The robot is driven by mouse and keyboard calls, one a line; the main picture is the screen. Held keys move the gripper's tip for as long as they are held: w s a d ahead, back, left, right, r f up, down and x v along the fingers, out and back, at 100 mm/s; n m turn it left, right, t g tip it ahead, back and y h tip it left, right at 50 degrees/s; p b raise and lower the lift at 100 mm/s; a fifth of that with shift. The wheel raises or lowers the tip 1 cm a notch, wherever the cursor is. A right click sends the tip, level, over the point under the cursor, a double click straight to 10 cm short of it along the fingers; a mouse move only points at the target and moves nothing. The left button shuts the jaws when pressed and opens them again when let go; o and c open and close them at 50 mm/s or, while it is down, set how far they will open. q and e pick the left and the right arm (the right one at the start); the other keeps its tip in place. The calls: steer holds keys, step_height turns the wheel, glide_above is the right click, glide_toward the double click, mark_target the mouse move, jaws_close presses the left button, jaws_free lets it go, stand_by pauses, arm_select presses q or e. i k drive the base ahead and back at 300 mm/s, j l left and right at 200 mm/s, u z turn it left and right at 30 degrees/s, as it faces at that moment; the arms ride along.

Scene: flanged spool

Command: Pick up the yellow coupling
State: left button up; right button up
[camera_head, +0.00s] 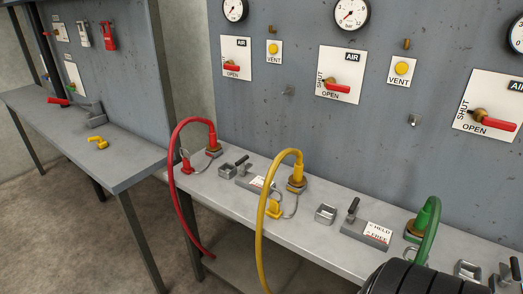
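A yellow coupling (297,173) on the end of a yellow hose stands upright in a brass-coloured fitting on the long grey bench. The hose (263,215) arches up from it and hangs over the bench's front edge. A smaller yellow piece (274,208) sits beside the hose, with a thin cable running towards the fitting. Another small yellow piece (97,142) lies on the left bench. I cannot tell for certain which of these the task means. Neither of my grippers is in view. A dark ribbed part, probably of my arm, shows at the bottom right.
A red hose (176,180) stands left of the yellow one and a green coupling (422,217) right. Metal blocks and black-handled clamps (352,210) line the long bench (320,245). Gauges and red-handled valves (335,87) are on the panel. The left bench (125,172) is mostly clear.

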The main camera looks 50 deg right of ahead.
mark_target(296, 180)
steer(key=i, duration=1)
steer(key=i+j+z, duration=0.15)
steer(key=i, duration=0.9)
steer(key=z, duration=0.4)
steer(key=i+z, duration=0.1)
steer(key=z, duration=0.75)
steer(key=j+z, duration=0.1)
steer(key=z, duration=0.35)
steer(key=i+j+z, duration=0.1)
steer(key=z, duration=0.3)
